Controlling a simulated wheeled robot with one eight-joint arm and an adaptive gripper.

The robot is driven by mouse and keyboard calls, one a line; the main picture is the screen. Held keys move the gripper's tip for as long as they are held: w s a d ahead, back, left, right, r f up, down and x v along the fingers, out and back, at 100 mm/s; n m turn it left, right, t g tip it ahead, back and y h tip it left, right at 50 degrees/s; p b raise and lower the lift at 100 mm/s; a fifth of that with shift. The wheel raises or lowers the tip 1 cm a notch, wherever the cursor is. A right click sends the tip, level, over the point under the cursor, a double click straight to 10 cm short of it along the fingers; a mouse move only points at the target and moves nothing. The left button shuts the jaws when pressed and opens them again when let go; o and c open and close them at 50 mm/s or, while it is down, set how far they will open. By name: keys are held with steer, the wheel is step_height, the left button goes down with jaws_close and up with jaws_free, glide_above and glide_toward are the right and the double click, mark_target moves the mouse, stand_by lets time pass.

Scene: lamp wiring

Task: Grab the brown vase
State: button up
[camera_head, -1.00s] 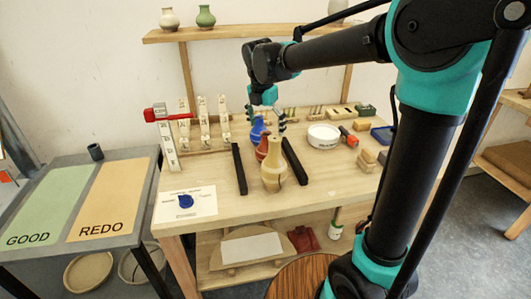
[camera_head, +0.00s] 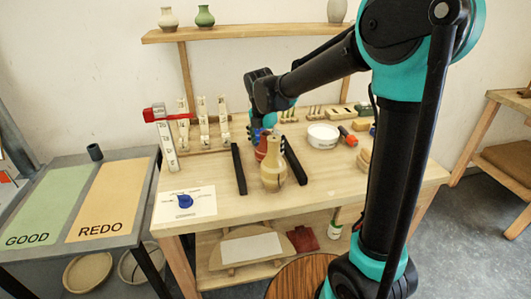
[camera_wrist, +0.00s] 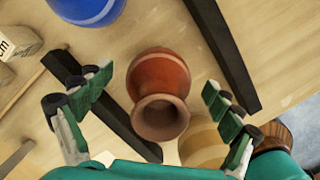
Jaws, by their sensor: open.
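A reddish-brown vase (camera_wrist: 160,70) stands on the workbench, its open mouth facing the wrist camera. It also shows in the head view (camera_head: 261,149), partly hidden behind a tan vase (camera_head: 273,172). My gripper (camera_wrist: 155,88) is open above the reddish-brown vase. In the wrist view its green fingers show on either side of the vase, with gaps, and do not visibly touch it. In the head view my gripper (camera_head: 263,127) is partly hidden by my arm. Part of the tan vase (camera_wrist: 204,145) shows beside the right finger.
A blue vase (camera_wrist: 88,8) is close by on the other side. Two black bars (camera_head: 239,169) (camera_head: 295,161) flank the row of vases. A white bowl (camera_head: 323,136) stands to the right. Measuring posts (camera_head: 167,147) stand at the left. A shelf (camera_head: 245,32) hangs above the back.

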steer(key=c, duration=1.7)
steer(key=shift+o, duration=0.2)
steer(key=shift+r, duration=0.2)
